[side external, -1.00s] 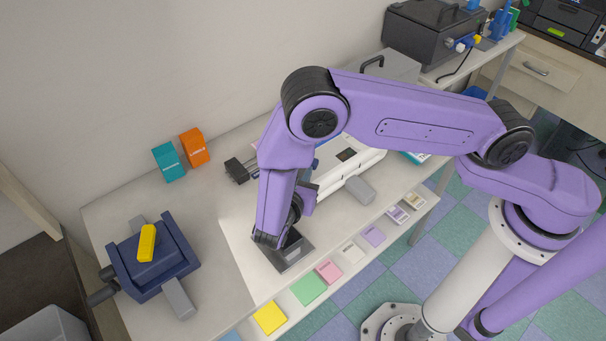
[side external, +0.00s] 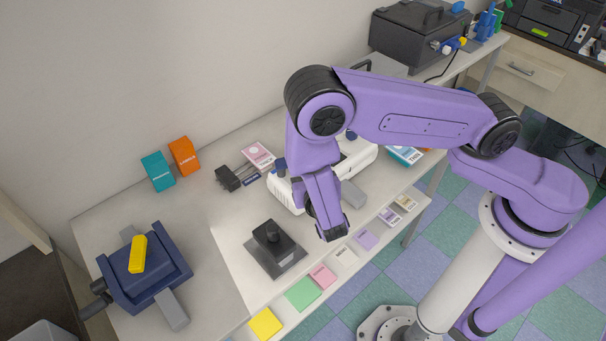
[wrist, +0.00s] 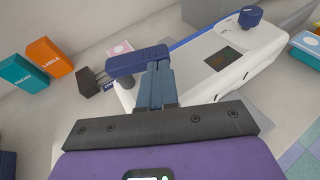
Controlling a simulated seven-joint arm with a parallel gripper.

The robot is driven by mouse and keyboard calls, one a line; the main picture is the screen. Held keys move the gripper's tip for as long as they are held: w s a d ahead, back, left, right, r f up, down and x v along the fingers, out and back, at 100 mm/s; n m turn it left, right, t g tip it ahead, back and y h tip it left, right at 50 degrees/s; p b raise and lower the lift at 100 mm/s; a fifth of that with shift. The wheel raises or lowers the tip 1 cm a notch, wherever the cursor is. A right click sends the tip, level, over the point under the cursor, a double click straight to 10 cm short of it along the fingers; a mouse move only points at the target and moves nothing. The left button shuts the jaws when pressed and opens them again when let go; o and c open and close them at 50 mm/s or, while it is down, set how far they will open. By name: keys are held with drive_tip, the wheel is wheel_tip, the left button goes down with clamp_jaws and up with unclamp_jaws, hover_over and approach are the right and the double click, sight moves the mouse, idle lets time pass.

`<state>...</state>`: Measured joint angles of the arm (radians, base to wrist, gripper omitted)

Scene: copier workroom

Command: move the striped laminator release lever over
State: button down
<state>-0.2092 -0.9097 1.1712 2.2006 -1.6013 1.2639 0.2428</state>
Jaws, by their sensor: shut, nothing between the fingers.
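The white laminator (side external: 359,161) stands on the table, partly hidden behind my arm in the side view. In the wrist view the white laminator (wrist: 212,63) fills the upper middle, with a dark display on top. A dark blue, lever-like piece (wrist: 132,59) shows at its near left end, at the tips of my gripper (wrist: 157,70). I cannot tell whether they touch. I see no stripes on this piece. My gripper is shut and empty. In the side view my arm's end hangs over the table in front of the laminator; the fingertips are not clear there.
A black device on a grey plate (side external: 272,247) stands left of my arm's end. A navy machine with a yellow handle (side external: 138,254) is at far left. Teal (side external: 158,171) and orange (side external: 185,156) boxes stand by the wall. Coloured pads line the front edge.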

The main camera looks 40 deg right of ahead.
drive_tip(key=shift+w+d, duration=0.75)
drive_tip(key=shift+d, duration=0.35)
drive_tip(key=shift+w+d, duration=0.15)
drive_tip(key=s+r, duration=0.3)
drive_tip(key=s, duration=0.6)
drive_tip(key=shift+s, duration=0.35)
